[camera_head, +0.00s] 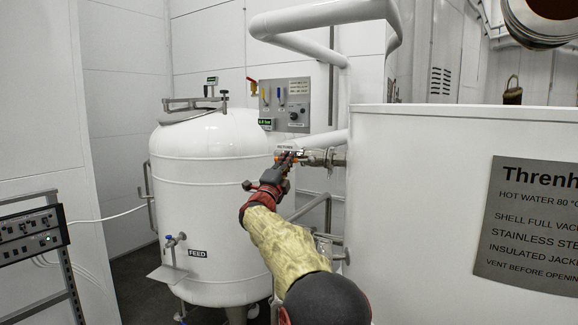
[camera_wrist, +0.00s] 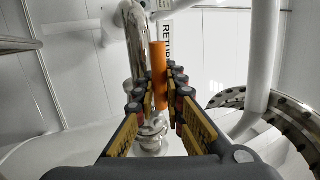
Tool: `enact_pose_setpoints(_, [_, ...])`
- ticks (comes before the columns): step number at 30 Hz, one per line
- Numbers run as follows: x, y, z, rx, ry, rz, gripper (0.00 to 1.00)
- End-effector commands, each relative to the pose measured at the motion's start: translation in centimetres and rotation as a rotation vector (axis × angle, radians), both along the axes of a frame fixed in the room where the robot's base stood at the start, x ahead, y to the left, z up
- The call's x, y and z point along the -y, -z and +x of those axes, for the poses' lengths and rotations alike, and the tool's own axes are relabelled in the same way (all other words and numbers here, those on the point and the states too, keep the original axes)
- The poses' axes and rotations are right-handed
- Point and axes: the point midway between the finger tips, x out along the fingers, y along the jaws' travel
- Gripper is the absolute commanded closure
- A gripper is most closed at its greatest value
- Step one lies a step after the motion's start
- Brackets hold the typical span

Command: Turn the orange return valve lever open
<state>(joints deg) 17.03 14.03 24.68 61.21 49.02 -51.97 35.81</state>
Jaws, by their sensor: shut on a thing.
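The orange return valve lever (camera_wrist: 158,70) stands upright in the middle of the wrist view, between my gripper's two fingers. My gripper (camera_wrist: 157,92) is shut on the lever, with a finger on each side of it. A shiny metal pipe (camera_wrist: 138,45) runs just left of the lever, and a label reading "RETU" (camera_wrist: 167,40) is behind it. In the head view my gripper (camera_head: 286,158) reaches to the pipe fitting between the feed tank and the white tank at right. Only a little orange shows there; my gripper hides most of the lever.
The white feed tank (camera_head: 215,215) stands left of my arm. A large white tank (camera_head: 440,215) with a nameplate fills the right side. A control panel (camera_head: 285,105) with small coloured levers is on the wall behind. A rack with a control box (camera_head: 28,235) stands at far left.

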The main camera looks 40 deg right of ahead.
Motion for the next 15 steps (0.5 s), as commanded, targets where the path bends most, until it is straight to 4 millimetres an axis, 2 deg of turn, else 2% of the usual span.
enact_pose_setpoints(14, [0.04,-0.09,-0.04,0.013,0.000,0.008,1.00])
enact_pose_setpoints(15, [0.04,-0.09,-0.04,0.013,0.000,0.008,0.87])
